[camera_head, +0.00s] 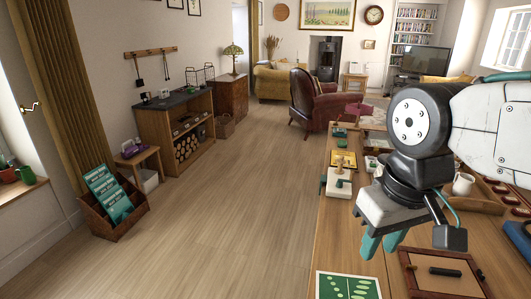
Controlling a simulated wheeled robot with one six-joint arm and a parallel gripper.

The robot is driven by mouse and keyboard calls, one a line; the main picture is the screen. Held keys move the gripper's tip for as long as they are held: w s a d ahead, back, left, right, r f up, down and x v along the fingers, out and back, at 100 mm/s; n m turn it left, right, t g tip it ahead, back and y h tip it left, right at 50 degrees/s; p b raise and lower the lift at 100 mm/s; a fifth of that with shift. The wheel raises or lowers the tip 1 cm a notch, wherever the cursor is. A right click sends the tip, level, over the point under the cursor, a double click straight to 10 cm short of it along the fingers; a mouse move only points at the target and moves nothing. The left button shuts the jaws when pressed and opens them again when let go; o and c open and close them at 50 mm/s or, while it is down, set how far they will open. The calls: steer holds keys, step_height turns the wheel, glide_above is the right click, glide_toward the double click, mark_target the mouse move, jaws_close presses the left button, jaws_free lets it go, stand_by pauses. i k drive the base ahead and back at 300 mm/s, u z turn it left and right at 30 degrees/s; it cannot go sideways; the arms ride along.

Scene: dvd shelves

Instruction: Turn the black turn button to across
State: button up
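A dark elongated black piece, which looks like the black turn button (445,271), sits on a brown wooden framed panel (420,284) at the bottom right of the head view. It lies nearly level in the picture, running left to right. A small dark piece is at the panel's right edge, too small to make out. My gripper (382,243) hangs over the table, to the upper left of the panel and apart from it. Its two teal fingertips are spread with a gap between them, and nothing shows between them.
The wooden table (340,240) holds a green-and-white card (347,286) at the front and several small boards along its left side.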

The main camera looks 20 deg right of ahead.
mark_target(479, 271)
steer(key=z, duration=1.4)
